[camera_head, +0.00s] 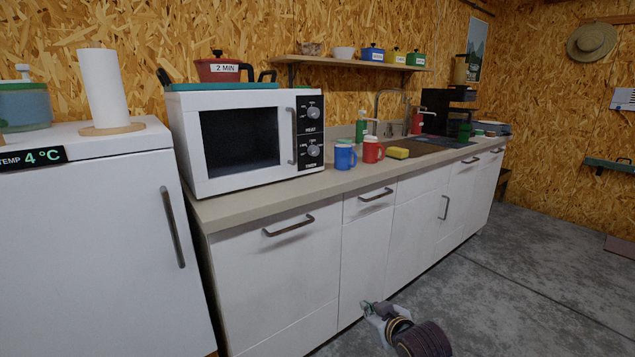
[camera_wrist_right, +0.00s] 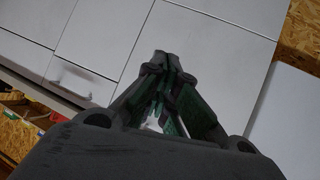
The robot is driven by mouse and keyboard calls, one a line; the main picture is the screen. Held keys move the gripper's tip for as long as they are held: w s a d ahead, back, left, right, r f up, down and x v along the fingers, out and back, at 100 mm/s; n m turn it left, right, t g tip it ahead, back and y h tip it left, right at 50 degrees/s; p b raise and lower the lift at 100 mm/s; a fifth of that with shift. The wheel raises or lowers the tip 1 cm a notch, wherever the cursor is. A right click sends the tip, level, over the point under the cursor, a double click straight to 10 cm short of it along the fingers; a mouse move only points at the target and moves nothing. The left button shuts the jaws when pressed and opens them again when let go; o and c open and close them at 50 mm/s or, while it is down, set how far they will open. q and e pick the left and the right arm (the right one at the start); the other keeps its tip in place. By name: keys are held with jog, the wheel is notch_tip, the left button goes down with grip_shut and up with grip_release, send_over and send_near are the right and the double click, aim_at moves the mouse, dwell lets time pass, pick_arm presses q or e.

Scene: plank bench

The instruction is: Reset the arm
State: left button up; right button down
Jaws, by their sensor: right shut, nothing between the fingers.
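My right gripper (camera_head: 369,306) shows at the bottom of the head view, low in front of the white cabinet doors and above the grey floor. In the right wrist view its two dark fingers (camera_wrist_right: 165,60) meet at the tips. It is shut with nothing between the fingers. White cabinet panels (camera_wrist_right: 215,60) fill much of the wrist view behind the fingers. My left gripper is in neither view.
A white fridge (camera_head: 90,230) stands left. The grey floor (camera_head: 530,270) at right is clear.

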pick_arm(q)
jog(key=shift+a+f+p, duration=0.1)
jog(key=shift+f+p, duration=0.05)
jog(key=shift+p, duration=0.6)
pick_arm(e)
jog(key=s+f+m+g, duration=0.3)
jog(key=s+f+g, duration=0.3)
jog(key=s+f, duration=1.6)
jog(key=s, duration=0.4)
jog(key=shift+s+d+f, duration=0.2)
jog(key=shift+s, duration=0.05)
pick_arm(q)
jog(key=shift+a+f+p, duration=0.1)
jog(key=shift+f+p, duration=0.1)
jog(key=shift+p, duration=0.35)
pick_arm(e)
jog(key=shift+d+f, duration=0.1)
jog(key=shift+f, duration=0.1)
